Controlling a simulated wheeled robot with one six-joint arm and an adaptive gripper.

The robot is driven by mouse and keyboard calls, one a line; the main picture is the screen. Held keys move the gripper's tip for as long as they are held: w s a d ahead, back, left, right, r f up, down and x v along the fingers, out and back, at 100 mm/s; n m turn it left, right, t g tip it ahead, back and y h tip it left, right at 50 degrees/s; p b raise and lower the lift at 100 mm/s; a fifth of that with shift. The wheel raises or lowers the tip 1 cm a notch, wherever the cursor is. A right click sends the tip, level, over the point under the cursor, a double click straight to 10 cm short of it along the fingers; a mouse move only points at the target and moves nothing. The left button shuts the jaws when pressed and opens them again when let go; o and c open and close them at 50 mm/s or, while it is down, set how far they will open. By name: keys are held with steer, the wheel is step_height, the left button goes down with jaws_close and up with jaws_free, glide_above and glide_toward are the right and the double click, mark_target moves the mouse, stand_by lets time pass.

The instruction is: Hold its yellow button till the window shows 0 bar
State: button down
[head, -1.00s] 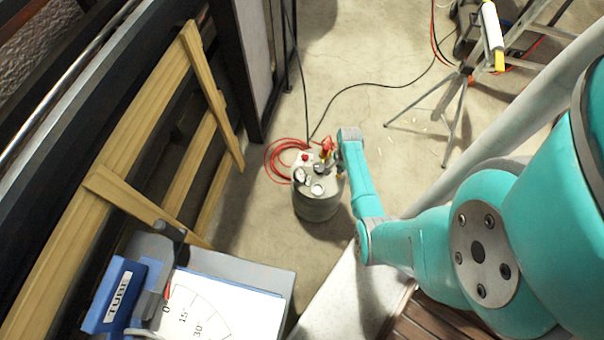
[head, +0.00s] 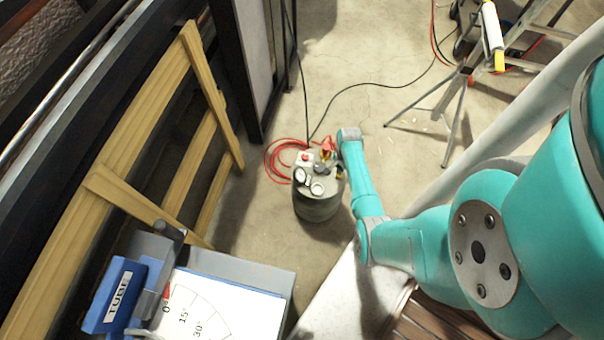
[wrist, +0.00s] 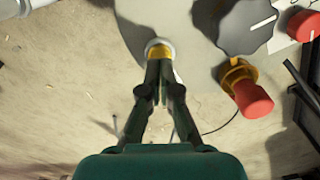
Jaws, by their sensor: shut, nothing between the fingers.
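A grey-green pressure tank (head: 318,208) stands on the floor in the middle of the head view. Its top carries white-faced dials and fittings, too small to read. In the wrist view, the yellow button (wrist: 158,49) sits in a pale collar on the tank top. My gripper (wrist: 159,65) is shut and empty, with its dark fingertips at the button and covering its near part. I cannot tell whether they press it. The window's figure is not readable in either view. In the head view my gripper is mostly hidden by my arm and the fittings.
A red hose (head: 279,160) coils by the tank.

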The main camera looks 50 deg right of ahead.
steer(key=shift+f, duration=1.25)
steer(key=shift+r, duration=0.1)
stand_by(1.1)
steer(key=shift+r, duration=3.45)
steer(key=shift+a, duration=0.1)
